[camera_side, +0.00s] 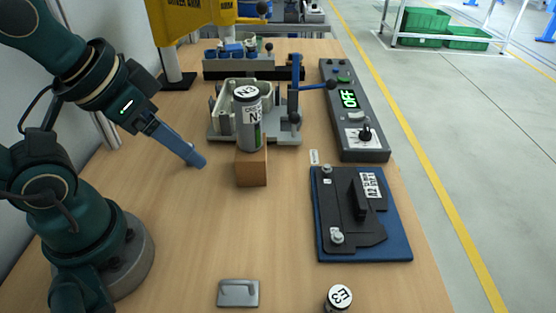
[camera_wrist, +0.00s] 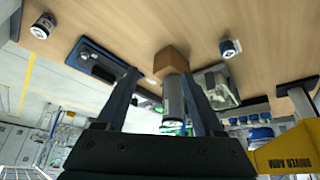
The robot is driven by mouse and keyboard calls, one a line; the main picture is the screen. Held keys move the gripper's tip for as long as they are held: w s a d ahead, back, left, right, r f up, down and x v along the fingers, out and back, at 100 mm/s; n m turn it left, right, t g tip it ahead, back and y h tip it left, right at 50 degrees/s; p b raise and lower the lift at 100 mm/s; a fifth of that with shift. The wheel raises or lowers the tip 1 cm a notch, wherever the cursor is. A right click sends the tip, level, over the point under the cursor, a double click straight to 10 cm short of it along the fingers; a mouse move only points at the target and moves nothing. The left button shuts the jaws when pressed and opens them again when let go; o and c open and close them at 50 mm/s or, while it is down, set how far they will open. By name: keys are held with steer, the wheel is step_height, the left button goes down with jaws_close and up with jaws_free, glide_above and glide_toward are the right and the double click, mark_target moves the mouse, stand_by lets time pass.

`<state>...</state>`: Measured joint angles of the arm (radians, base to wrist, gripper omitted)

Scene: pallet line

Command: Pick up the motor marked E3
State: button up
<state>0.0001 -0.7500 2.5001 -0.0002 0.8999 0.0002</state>
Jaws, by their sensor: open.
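A short motor with a white top marked E3 (camera_side: 339,298) stands at the front edge of the side view, partly cut off by the frame. A similar motor at the upper left of the wrist view (camera_wrist: 43,27) appears to be the same one. My gripper (camera_side: 198,161) is open and empty above the table, left of the wooden block and well away from the E3 motor. In the wrist view its two fingers (camera_wrist: 160,73) are spread, with a cylinder seen beyond them. A second short motor-like piece (camera_wrist: 229,48) shows at the right there; its mark is unreadable.
A tall grey cylinder (camera_side: 249,125) stands on the wooden block (camera_side: 252,169), before a pale fixture (camera_side: 285,131). A blue plate with a black bracket (camera_side: 390,245) lies at right, a control box (camera_side: 362,145) behind it.

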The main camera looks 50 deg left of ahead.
steer(key=shift+o, duration=0.4)
steer(key=shift+d, duration=0.1)
steer(key=n+g+h, duration=1.2)
glide_toward(340, 294)
steer(key=x, duration=0.5)
steer(key=shift+f, duration=0.15)
steer(key=shift+s+d+f, duration=0.2)
steer(key=shift+d+f, duration=0.1)
steer(key=shift+d, duration=0.15)
steer(key=shift+x, duration=2)
